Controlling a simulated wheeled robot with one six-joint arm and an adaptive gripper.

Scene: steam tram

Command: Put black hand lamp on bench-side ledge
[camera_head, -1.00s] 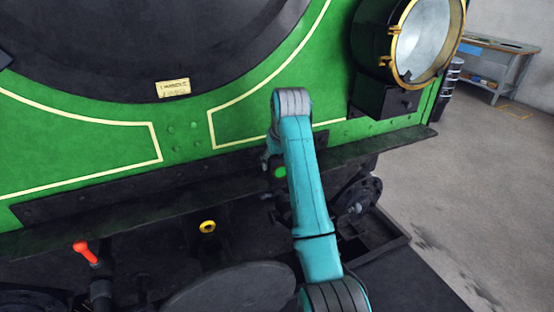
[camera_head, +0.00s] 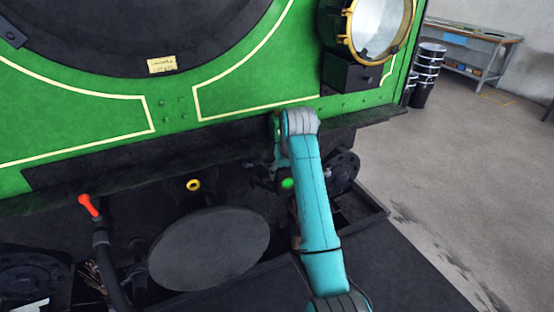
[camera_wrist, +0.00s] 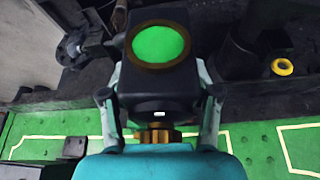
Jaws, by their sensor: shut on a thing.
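The black hand lamp (camera_wrist: 160,85) has a boxy body, a round green lens and a brass fitting. In the wrist view my gripper (camera_wrist: 160,95) is shut on it, a finger on each side. In the head view my gripper (camera_head: 284,165) is partly hidden by my teal arm; the lamp's green lens (camera_head: 288,183) shows beside it. A dark ledge (camera_head: 225,152) runs along the foot of the green tram front, its right end towards the workbench. The lamp appears in front of and below this ledge; the exact gap is unclear.
A big brass-rimmed headlamp (camera_head: 368,28) sits above the ledge's right part. A red-handled lever (camera_head: 88,205), a yellow ring (camera_head: 193,185) and a round buffer plate (camera_head: 210,248) are at lower left. A workbench (camera_head: 470,45) and black bins (camera_head: 428,75) stand behind open floor.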

